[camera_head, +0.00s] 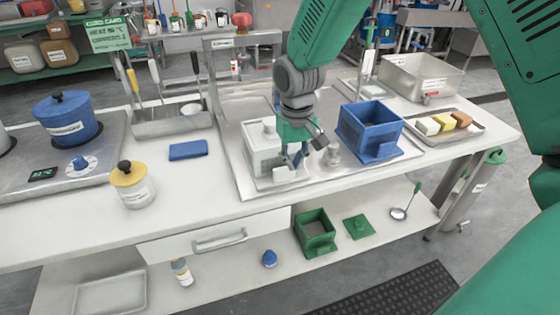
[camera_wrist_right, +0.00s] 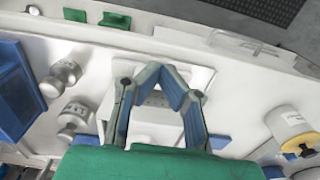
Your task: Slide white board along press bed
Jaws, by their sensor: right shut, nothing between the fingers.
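A white press with a box-like body (camera_head: 262,150) stands on the metal tray near the middle of the counter. A small white board (camera_head: 290,174) lies at its front right, low down. My right gripper (camera_head: 297,164) points down at the board from just behind it, with its fingertips together and nothing between them. In the right wrist view my right gripper (camera_wrist_right: 162,72) has its fingertips over or against a pale plate; I cannot tell whether they touch it. The fingers hide part of the press bed. My left gripper is not in view.
A blue box (camera_head: 370,132) and small metal parts (camera_head: 333,154) stand just right of my gripper. A tray (camera_head: 456,137) of coloured blocks lies farther right. A yellow-lidded jar (camera_head: 132,188) and blue pad (camera_head: 188,150) are to the left. The counter's front strip is clear.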

